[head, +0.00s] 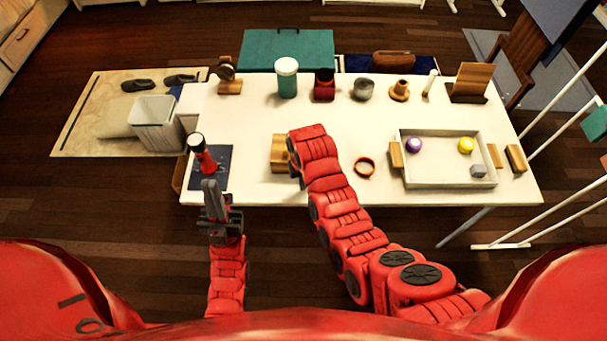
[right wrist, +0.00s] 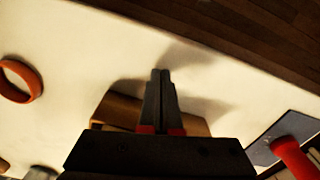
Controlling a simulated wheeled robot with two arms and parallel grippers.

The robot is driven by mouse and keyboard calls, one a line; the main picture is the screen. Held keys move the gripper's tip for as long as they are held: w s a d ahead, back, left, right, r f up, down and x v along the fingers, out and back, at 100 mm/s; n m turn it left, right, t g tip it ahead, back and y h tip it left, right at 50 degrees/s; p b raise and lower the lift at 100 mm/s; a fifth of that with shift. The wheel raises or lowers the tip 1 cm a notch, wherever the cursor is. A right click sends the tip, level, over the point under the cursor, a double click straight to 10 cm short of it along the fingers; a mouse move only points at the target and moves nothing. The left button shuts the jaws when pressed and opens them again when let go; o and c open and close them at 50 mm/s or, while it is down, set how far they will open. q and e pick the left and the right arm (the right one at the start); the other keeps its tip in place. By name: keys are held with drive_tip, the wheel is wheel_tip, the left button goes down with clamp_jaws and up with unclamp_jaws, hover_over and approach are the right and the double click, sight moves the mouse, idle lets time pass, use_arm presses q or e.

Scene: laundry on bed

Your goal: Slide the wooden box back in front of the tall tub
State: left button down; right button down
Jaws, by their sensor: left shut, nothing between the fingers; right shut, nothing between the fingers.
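The wooden box (head: 278,154) sits on the white table left of centre, partly covered by my right arm. It also shows in the right wrist view (right wrist: 118,110) behind my gripper. The tall tub (head: 287,84), teal with a white lid, stands upright at the table's back, well behind the box. My right gripper (right wrist: 160,74) is shut and empty, its fingers overlapping the box in the wrist view; I cannot tell whether they touch it. In the head view it is mostly hidden under its arm. My left gripper (head: 210,186) is shut and empty at the front left.
A red cup (head: 324,86) stands beside the tub. Table between box and tub looks clear.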

drive_tip(key=shift+w+a+r, duration=0.2)
drive_tip(key=shift+w+r, duration=0.2)
drive_tip(key=shift+w, duration=0.4)
drive_tip(key=shift+w+a+f+p, duration=0.2)
drive_tip(key=shift+w+p, duration=0.15)
drive_tip(key=shift+w, duration=0.7)
drive_tip(key=shift+w+a, duration=0.1)
